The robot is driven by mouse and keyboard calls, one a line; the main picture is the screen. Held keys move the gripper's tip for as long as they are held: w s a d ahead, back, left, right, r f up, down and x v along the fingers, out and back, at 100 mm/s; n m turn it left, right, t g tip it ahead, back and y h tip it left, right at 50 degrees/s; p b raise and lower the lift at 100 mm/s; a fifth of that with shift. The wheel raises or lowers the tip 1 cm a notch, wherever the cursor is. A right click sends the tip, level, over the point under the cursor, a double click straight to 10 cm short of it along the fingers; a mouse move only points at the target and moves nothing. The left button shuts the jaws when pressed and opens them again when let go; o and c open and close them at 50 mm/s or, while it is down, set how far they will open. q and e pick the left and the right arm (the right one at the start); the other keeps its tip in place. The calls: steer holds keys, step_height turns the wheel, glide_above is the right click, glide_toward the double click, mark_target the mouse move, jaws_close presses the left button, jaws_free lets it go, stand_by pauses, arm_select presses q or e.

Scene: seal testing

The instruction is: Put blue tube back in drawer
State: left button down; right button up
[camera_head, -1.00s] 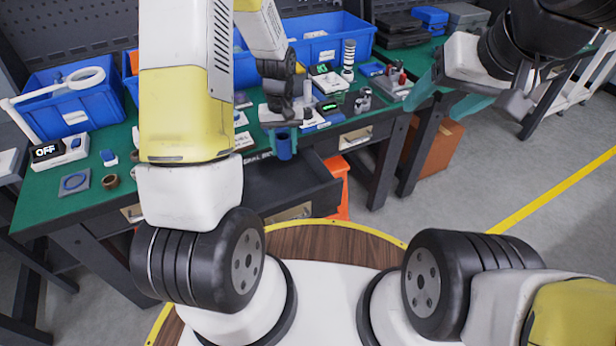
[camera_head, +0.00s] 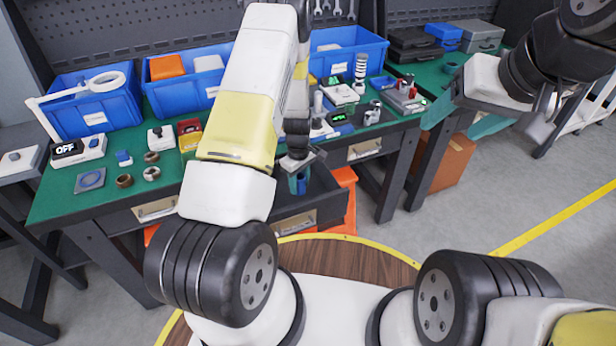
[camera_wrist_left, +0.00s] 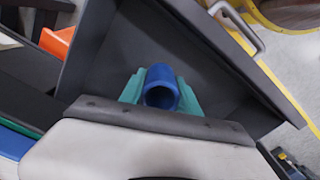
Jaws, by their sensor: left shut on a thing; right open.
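The blue tube (camera_wrist_left: 160,87) is a short hollow piece, seen end-on in the left wrist view between teal fingers. My left gripper (camera_head: 299,182) is shut on it; the tube (camera_head: 301,187) shows small and partly hidden in the head view. The open dark drawer (camera_head: 325,190) extends under the green bench, and the gripper with the tube is over it. In the left wrist view the drawer's dark interior (camera_wrist_left: 150,40) lies behind the tube. I cannot tell whether the tube touches the drawer bottom. My right gripper (camera_head: 505,112) is open and empty at the upper right.
The green workbench (camera_head: 75,200) holds blue bins (camera_head: 95,105), a magnifier lamp (camera_head: 105,80), and several small instruments. An orange crate (camera_head: 345,190) stands beneath it. A brown box (camera_head: 450,160) stands under the right bench. Open floor lies at right.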

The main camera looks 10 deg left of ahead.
arm_select(q)
steer(key=shift+f, duration=3.6)
steer(key=shift+f, duration=0.15)
steer(key=c, duration=0.9)
jaws_free()
